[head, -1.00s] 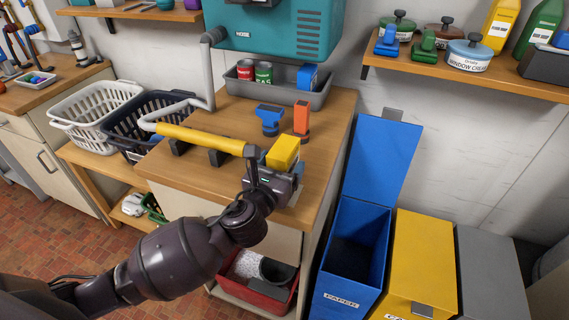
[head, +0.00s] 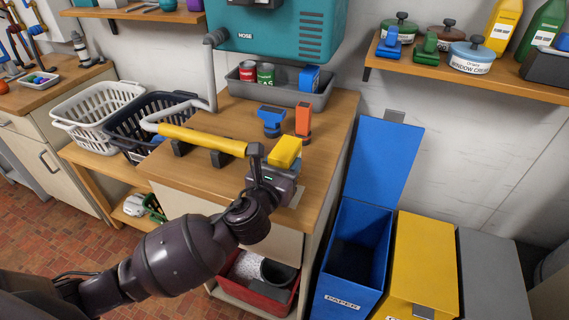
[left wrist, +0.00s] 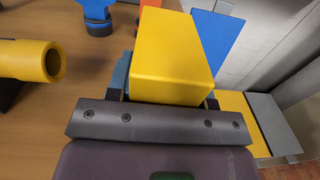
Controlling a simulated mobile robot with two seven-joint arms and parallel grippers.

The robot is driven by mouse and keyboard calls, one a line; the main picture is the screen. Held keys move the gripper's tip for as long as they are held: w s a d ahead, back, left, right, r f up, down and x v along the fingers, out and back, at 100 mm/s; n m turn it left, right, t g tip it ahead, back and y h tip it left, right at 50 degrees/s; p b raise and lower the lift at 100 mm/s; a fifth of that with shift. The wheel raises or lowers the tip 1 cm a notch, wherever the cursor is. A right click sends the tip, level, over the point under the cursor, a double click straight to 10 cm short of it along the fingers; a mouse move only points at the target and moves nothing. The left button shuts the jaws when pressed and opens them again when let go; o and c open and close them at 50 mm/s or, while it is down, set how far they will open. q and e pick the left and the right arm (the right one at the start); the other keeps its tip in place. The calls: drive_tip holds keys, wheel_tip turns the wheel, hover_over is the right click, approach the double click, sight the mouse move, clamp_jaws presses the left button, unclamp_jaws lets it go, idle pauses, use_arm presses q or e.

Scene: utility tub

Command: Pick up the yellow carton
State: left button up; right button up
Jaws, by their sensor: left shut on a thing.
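The yellow carton (head: 286,151) is a small box at the front right of the wooden counter (head: 318,162). It also shows close up in the left wrist view (left wrist: 170,55), directly in front of the gripper. My left gripper (head: 272,163) is shut on the carton, with a finger at each side of its near end. The fingertips are largely hidden by the carton. From these views I cannot tell whether the carton is clear of the counter. My right gripper is not in view.
A yellow tube (head: 205,140) on dark supports lies left of the carton. A blue tool (head: 271,121) and an orange tool (head: 303,118) stand behind it. A grey tray (head: 279,91) holds cans. An open blue bin (head: 352,250) and a yellow bin (head: 422,260) stand right.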

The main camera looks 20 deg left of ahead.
use_arm(q)
wheel_tip(320, 180, up, 20)
drive_tip(key=p, duration=0.5)
drive_tip(key=shift+p, duration=0.3)
drive_tip(key=shift+f, duration=0.1)
idle(0.4)
